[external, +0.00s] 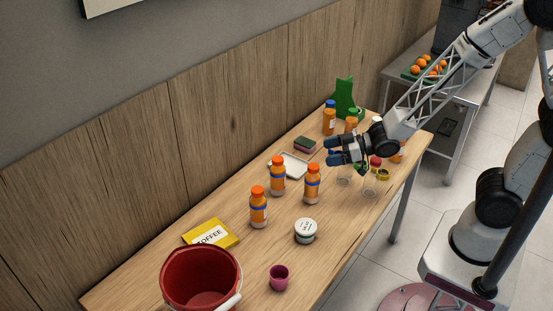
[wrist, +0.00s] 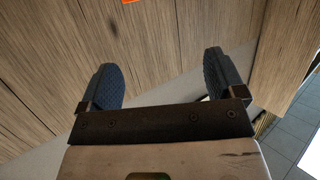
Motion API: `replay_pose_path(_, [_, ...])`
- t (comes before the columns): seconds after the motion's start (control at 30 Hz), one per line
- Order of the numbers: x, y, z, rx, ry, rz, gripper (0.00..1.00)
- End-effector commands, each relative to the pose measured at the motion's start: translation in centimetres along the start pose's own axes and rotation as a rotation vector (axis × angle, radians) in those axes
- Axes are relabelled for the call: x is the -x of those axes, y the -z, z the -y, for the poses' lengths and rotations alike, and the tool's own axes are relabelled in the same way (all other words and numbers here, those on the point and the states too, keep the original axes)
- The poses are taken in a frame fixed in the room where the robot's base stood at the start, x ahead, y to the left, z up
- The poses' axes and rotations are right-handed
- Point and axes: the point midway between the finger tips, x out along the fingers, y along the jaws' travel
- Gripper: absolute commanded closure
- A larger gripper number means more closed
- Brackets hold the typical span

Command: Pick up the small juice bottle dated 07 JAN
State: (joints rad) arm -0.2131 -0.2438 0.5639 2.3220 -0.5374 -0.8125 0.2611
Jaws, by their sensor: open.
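Three orange juice bottles with orange caps stand upright near the middle of the table: a left one (external: 258,207), a back one (external: 278,176) and a right one (external: 312,184). More bottles stand at the far end, including a blue-capped one (external: 329,119) and an orange one (external: 351,124). No date is readable on any bottle, so I cannot tell which is dated 07 JAN. My gripper (external: 335,151) is open and empty above the far half of the table, right of the three bottles. In the wrist view, my gripper (wrist: 165,75) has its fingers wide apart with nothing between them.
A red bucket (external: 202,281), yellow coffee packet (external: 211,235), pink cup (external: 279,278) and white-lidded tub (external: 305,231) occupy the near table. A white tray (external: 291,166), sponge (external: 305,144) and glasses (external: 370,186) lie near my gripper. A wooden wall (external: 130,170) borders the table.

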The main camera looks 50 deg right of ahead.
Motion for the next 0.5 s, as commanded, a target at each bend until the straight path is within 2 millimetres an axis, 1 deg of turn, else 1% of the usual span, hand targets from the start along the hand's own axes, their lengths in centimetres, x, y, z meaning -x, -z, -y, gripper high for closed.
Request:
replay_pose_path(0.27, [-3.8,1.3,1.6,0.015,0.045,0.019,0.11])
replay_pose_path(0.37, [-5.6,1.9,2.5,0.021,0.067,0.028,0.11])
replay_pose_path(0.5, [-8.8,2.9,4.4,0.036,0.106,0.045,0.11])
